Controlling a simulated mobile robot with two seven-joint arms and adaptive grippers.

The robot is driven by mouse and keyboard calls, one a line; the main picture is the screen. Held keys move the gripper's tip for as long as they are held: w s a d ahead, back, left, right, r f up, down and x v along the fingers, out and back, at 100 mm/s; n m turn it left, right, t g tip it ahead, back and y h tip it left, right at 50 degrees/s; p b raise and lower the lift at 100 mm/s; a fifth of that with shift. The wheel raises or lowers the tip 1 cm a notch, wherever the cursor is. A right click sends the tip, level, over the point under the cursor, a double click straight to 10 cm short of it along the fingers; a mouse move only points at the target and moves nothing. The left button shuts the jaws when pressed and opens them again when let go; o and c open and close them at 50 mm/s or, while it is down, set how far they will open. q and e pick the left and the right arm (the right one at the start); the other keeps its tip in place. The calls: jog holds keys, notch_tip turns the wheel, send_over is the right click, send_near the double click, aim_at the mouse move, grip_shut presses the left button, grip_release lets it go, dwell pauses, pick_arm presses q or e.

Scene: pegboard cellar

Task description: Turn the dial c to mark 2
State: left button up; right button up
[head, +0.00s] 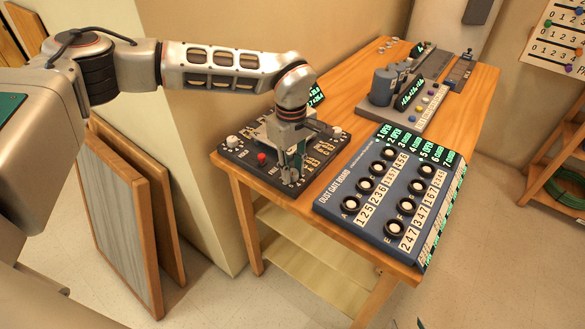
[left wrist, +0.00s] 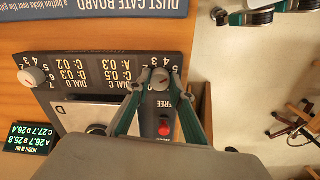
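The dark dial panel (head: 240,158) lies at the table's near left corner; it also shows in the left wrist view (left wrist: 120,65). My left gripper (head: 291,180) points down over its front corner. In the left wrist view its two teal fingers (left wrist: 160,80) stand on both sides of a grey dial knob (left wrist: 160,77) and appear shut on it. Numbers run beside this knob, but its own letter cannot be read. A second, pale knob (left wrist: 33,77) is at the panel's other end. The panel print includes "DIAL C" and "DIAL D". My right gripper is not in view.
A red switch (left wrist: 165,127) sits beside the held knob, near the word "FREE". The blue dust gate board (head: 385,190) lies close on the right. A green-lettered display (left wrist: 25,140) stands behind the panel. A grey machine (head: 390,88) stands further back.

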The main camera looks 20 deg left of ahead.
pick_arm(q)
jog(key=shift+n, duration=0.3)
grip_shut()
jog(key=shift+n, duration=0.8)
jog(key=n, duration=0.3)
jog(key=shift+n, duration=0.3)
jog(key=n, duration=1.2)
jog(key=shift+n+b, duration=0.3)
jog(key=shift+b, duration=0.05)
jog(key=n, duration=0.5)
jog(key=shift+n, duration=0.3)
jog(key=o, duration=1)
grip_release()
